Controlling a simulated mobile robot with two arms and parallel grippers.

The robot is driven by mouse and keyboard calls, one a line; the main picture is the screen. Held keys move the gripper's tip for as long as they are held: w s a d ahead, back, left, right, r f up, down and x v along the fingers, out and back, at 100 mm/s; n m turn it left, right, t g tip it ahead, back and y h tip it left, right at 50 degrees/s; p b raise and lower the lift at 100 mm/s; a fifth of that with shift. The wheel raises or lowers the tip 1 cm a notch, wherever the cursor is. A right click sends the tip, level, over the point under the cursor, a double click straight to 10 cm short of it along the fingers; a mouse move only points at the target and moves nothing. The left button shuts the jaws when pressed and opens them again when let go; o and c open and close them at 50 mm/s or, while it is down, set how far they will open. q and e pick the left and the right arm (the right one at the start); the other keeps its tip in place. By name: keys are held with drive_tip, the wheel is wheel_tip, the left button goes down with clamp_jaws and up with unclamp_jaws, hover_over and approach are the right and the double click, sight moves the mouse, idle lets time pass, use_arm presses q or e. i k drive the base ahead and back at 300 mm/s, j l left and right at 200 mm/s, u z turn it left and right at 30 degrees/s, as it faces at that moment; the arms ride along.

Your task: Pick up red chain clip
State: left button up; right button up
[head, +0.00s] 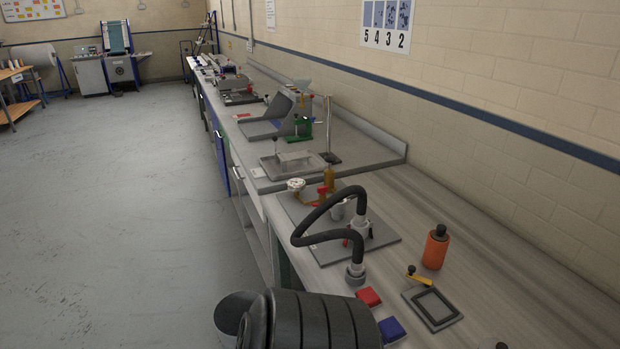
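I cannot pick out a red chain clip for certain. A small red block (368,297) lies on the near part of the bench, beside a blue block (391,329). Red parts (322,195) also show on a fitting farther along the bench, too small to make out. A dark ribbed part, likely of my own arm, fills the bottom middle and hides the bench edge there. No fingertips of either gripper show.
The long bench (520,270) runs along the right wall. An orange bottle (436,248), a black square frame (432,307) and a black hose (322,209) stand near. The grey floor (120,220) at left is clear.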

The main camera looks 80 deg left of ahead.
sight(371, 294)
drive_tip(key=u, duration=0.4)
drive_tip(key=j+u, duration=0.1)
drive_tip(key=u, duration=0.75)
drive_tip(key=j+u, duration=0.1)
drive_tip(key=u, duration=0.75)
drive_tip(key=j+z, duration=0.1)
drive_tip(key=j, duration=0.6)
drive_tip(key=k+j+z, duration=0.1)
drive_tip(key=j, duration=0.6)
